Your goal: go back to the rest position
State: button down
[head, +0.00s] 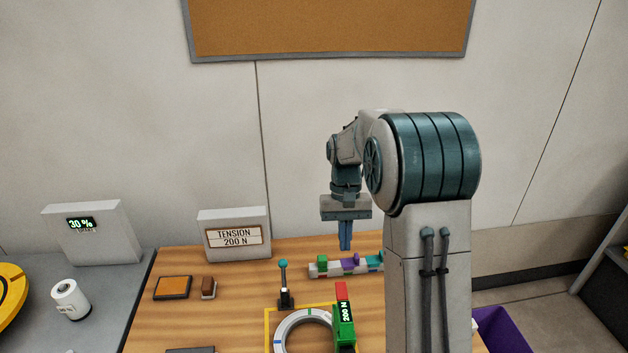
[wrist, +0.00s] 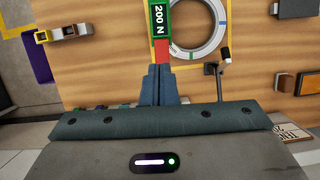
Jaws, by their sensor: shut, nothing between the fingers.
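My gripper (head: 345,246) hangs fingers down above the back of the wooden table (head: 240,274), over the row of coloured blocks. Its fingers are together with nothing between them, and in the wrist view the closed fingers (wrist: 159,70) show in front of the table. A grey ring (head: 283,327) lies in a yellow square frame at the front. A green device (head: 344,327) reading 200 N with a red end sits on the ring's right side; it also shows in the wrist view (wrist: 159,20). My arm hides the table's right part.
A lever with a teal knob (head: 284,265) stands upright behind the ring. A rail with coloured blocks (head: 334,269) lies below my gripper. A sign reading TENSION 200 N (head: 235,250) stands at the back. A purple bin (head: 505,331) is at the right. A corkboard (head: 330,28) hangs on the wall.

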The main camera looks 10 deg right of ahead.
jog(key=s+a+r+t, duration=0.1)
jog(key=s+r+t, duration=0.2)
jog(key=s, duration=0.8)
jog(key=s+a+r+n+t, duration=0.1)
jog(key=s+r+t, duration=0.3)
jog(key=s, duration=0.7)
jog(key=shift+s+r, duration=0.15)
jog(key=shift+r, duration=0.35)
jog(key=shift+d, duration=0.1)
